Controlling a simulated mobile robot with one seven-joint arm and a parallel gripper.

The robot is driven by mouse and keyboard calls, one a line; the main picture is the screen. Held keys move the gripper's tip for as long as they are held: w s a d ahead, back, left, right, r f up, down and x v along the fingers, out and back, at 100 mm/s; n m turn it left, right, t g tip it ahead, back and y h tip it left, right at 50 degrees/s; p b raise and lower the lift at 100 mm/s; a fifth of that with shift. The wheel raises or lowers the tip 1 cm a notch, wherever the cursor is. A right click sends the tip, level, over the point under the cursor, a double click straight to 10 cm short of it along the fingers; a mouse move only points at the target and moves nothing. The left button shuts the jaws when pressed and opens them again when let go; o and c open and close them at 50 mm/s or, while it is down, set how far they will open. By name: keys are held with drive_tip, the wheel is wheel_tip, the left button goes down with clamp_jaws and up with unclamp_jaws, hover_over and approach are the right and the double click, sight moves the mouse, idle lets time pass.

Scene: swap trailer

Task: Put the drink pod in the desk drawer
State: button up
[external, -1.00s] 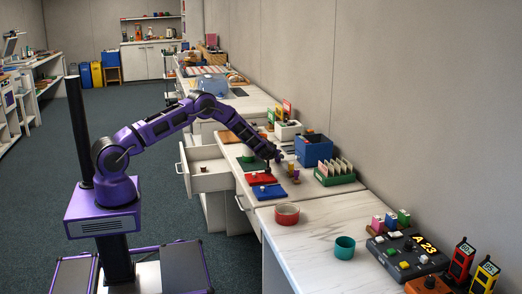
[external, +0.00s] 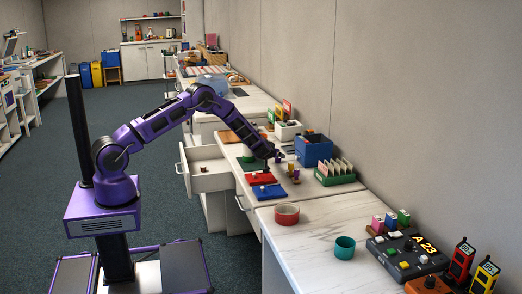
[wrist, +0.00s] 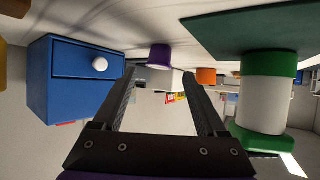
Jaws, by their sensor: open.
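The desk drawer (external: 208,181) is pulled out to the left of the desk in the external view, with a small dark item inside it. My gripper (external: 279,157) is over the desk's right part, low and near small upright pieces (external: 293,170). In the wrist view my gripper (wrist: 158,82) is open, with nothing held between its fingers. A purple cup-like piece (wrist: 158,55) and an orange one (wrist: 206,76) show beyond the fingers. I cannot tell which piece is the drink pod.
The wrist view appears upside down. It has a blue box with a white knob (wrist: 62,82) at left and a green-and-white cylinder (wrist: 264,105) at right. A blue bin (external: 314,152), green card rack (external: 336,178) and red tray (external: 258,180) are near my gripper.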

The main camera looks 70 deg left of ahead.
drive_tip(key=v, duration=0.7)
drive_tip(key=shift+s+d+r+p, duration=0.15)
drive_tip(key=shift+d+r+p, duration=0.05)
drive_tip(key=shift+d+p, duration=0.15)
drive_tip(key=shift+o, duration=0.6)
drive_tip(key=shift+s+d+r, duration=0.2)
drive_tip(key=shift+s+d, duration=0.1)
drive_tip(key=shift+d, duration=0.05)
